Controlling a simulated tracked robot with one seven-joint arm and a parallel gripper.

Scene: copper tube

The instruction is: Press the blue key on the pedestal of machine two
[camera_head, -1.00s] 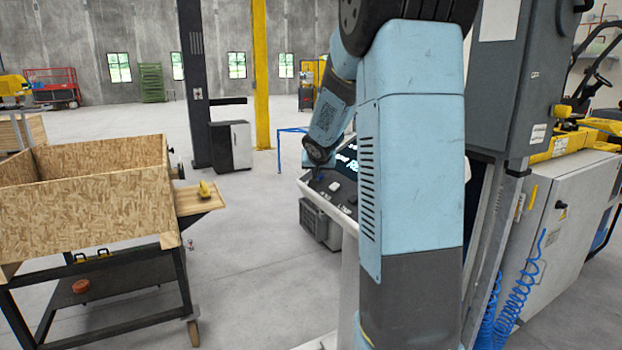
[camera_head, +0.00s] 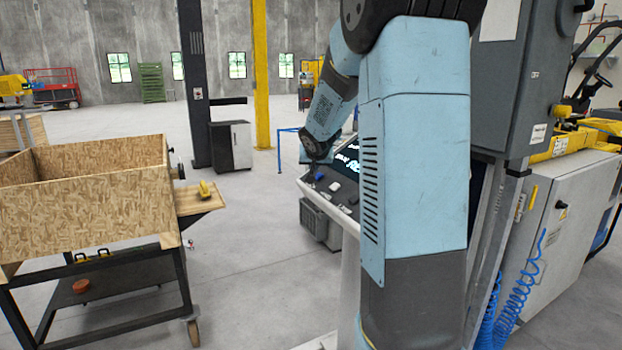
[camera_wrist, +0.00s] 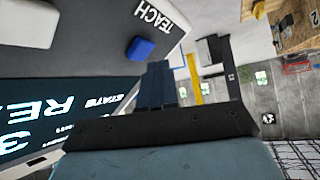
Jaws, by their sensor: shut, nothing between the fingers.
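The blue key (camera_wrist: 140,48) stands out from the grey panel beside the word TEACH in the wrist view. In the head view the blue key (camera_head: 319,175) is a small spot on the sloped panel of the pedestal (camera_head: 346,199). My gripper (camera_wrist: 160,66) is shut and empty. Its dark fingertips appear close beside the blue key in the wrist view, with the key itself uncovered. I cannot tell whether they touch it. In the head view the fingertips are small and dark near the blue key, just below my wrist.
A white key (camera_wrist: 36,22) sits on the same panel, next to a lit screen (camera_wrist: 50,120). My arm hides part of the pedestal in the head view. A wooden crate (camera_head: 90,200) on a cart stands left, with open floor between. A grey cabinet (camera_head: 565,230) stands right.

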